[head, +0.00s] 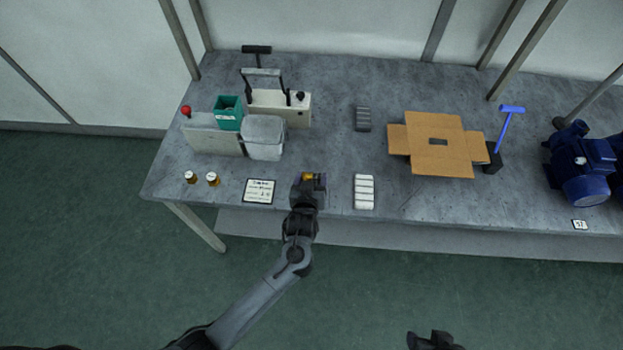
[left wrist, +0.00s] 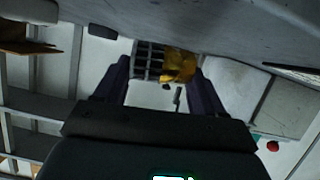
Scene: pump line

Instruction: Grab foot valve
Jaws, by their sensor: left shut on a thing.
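My left gripper (head: 312,182) is over the front edge of the grey table, between a white label card and a white block. It is shut on the foot valve, whose yellow-brass part (head: 307,177) shows between the fingers. In the left wrist view the brass part (left wrist: 179,65) sits between the two dark fingers (left wrist: 163,75), beside a dark grid-like part. The fingers hide some of the valve. My right gripper (head: 435,342) shows only as a dark shape at the bottom edge; its jaws cannot be made out.
Two small brass-coloured pieces (head: 213,179) stand by the label card (head: 260,190). Behind are a grey bin (head: 264,138), a teal box (head: 228,113) and a white-sided caddy (head: 300,112). A white ribbed block (head: 364,191), an open cardboard box (head: 439,162) and blue pumps (head: 582,165) are to the right.

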